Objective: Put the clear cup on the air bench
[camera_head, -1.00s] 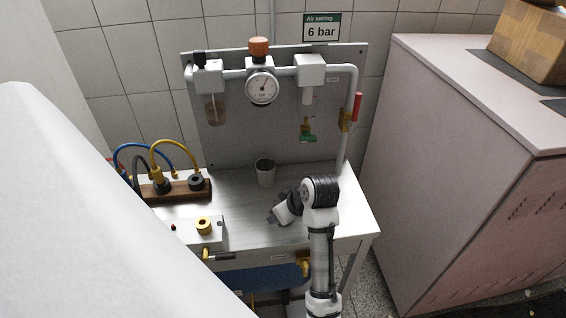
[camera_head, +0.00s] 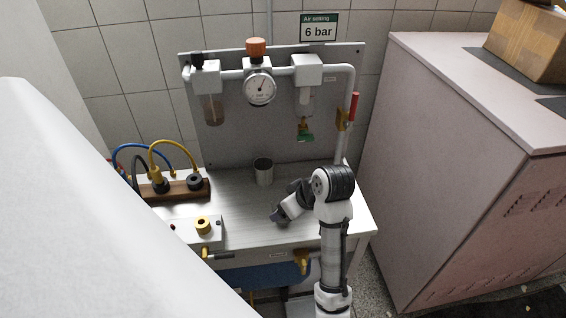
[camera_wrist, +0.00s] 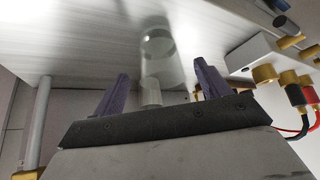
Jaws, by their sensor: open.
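The wrist view, which looks upside down, shows a clear see-through cup (camera_wrist: 159,50) just beyond the fingertips. It appears to stand on the bench top. My gripper (camera_wrist: 160,82) is open, with its purple fingers to either side of the cup and a gap on both sides. In the head view my gripper (camera_head: 276,215) is low over the front middle of the air bench (camera_head: 240,225).
A box with a yellow knob (camera_head: 203,225) and a wooden block with hoses (camera_head: 180,191) are on the left. A pink cabinet (camera_head: 450,170) stands on the right. Bench space right of the grey cup looks clear.

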